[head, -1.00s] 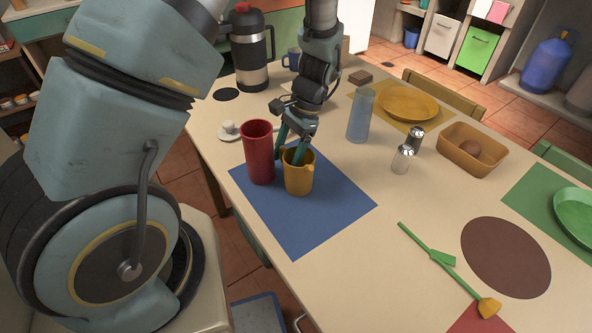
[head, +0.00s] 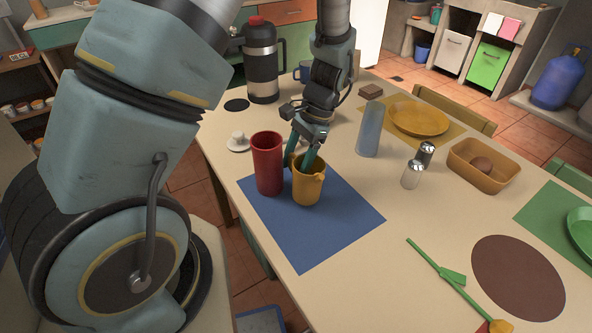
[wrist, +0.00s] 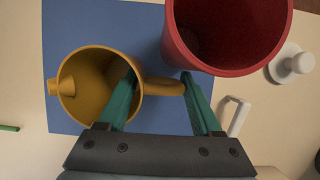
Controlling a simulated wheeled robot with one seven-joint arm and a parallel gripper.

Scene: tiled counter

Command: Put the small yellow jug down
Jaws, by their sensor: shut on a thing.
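The small yellow jug (head: 308,188) is upright at the back part of the blue mat (head: 325,230), right beside a tall red cup (head: 267,165). I cannot tell whether its base touches the mat. My gripper (head: 302,161) reaches down from above and is shut on the jug. In the wrist view, one finger of my gripper (wrist: 160,75) is inside the jug (wrist: 92,112) and the other is outside, past the handle and close to the red cup (wrist: 228,72). The fingertips are partly hidden.
A blue-grey glass (head: 370,130) and two shakers (head: 412,175) stand to the right. The front of the blue mat is bare, and a green-stemmed flower (head: 450,278) lies right of it.

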